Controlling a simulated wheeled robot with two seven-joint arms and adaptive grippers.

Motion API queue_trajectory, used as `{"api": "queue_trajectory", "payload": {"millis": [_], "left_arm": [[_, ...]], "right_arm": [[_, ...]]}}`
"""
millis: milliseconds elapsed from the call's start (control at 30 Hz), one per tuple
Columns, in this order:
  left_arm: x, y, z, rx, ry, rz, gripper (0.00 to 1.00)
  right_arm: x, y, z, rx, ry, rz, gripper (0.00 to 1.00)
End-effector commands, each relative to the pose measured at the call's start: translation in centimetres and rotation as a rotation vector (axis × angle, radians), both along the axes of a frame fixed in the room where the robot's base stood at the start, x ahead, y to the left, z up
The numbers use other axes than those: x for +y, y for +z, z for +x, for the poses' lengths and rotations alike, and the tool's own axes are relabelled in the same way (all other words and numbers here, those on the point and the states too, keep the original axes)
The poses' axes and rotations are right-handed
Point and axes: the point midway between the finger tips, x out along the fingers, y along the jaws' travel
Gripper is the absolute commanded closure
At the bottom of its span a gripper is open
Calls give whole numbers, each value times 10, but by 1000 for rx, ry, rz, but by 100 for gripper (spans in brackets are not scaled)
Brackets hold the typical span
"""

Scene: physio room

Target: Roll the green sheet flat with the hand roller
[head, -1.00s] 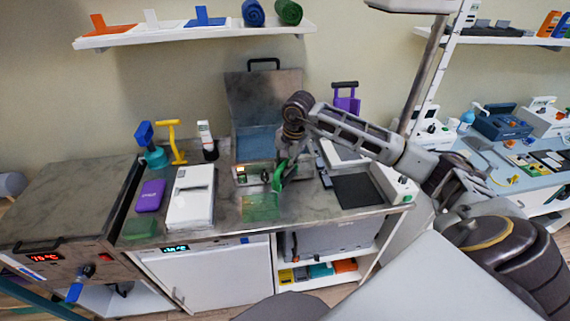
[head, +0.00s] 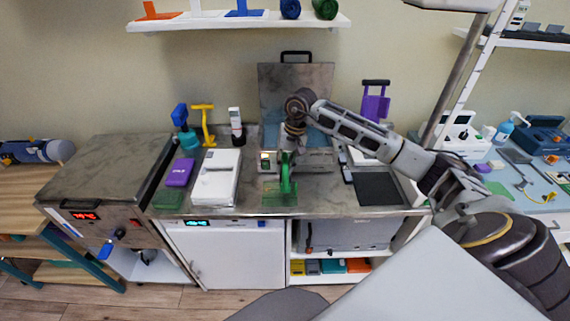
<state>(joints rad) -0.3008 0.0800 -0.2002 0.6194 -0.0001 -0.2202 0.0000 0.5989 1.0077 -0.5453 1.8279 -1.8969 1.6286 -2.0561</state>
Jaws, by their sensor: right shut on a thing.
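The green sheet (head: 271,201), see-through, lies on the worktop near its front edge, in the middle of the head view. My right gripper (head: 287,170) points down above the sheet and is shut on the green hand roller (head: 287,187). The roller is upright, its lower end over the right part of the sheet. I cannot tell whether it touches the sheet. The fingers partly hide the roller's upper part. My left gripper is not in view.
An open metal-lidded bath (head: 297,85) stands behind the gripper. Left are a white box (head: 216,178), a purple block (head: 180,172), a green piece (head: 168,198) and a yellow stand (head: 206,127). A dark mat (head: 378,188) lies right. A wall shelf (head: 240,21) hangs above.

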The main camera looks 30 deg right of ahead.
Motion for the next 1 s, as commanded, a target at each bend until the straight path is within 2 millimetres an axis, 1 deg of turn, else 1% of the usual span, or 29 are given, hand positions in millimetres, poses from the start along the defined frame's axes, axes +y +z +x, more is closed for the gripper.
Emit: {"api": "queue_trajectory", "payload": {"millis": [367, 567, 1000], "left_arm": [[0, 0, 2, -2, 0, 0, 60], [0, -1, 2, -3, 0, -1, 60], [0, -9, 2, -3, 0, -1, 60]], "right_arm": [[0, 0, 0, -1, 3, 1, 100], [0, -3, 0, 1, 2, 0, 100], [1, -26, 0, 1, 2, 1, 100]]}}
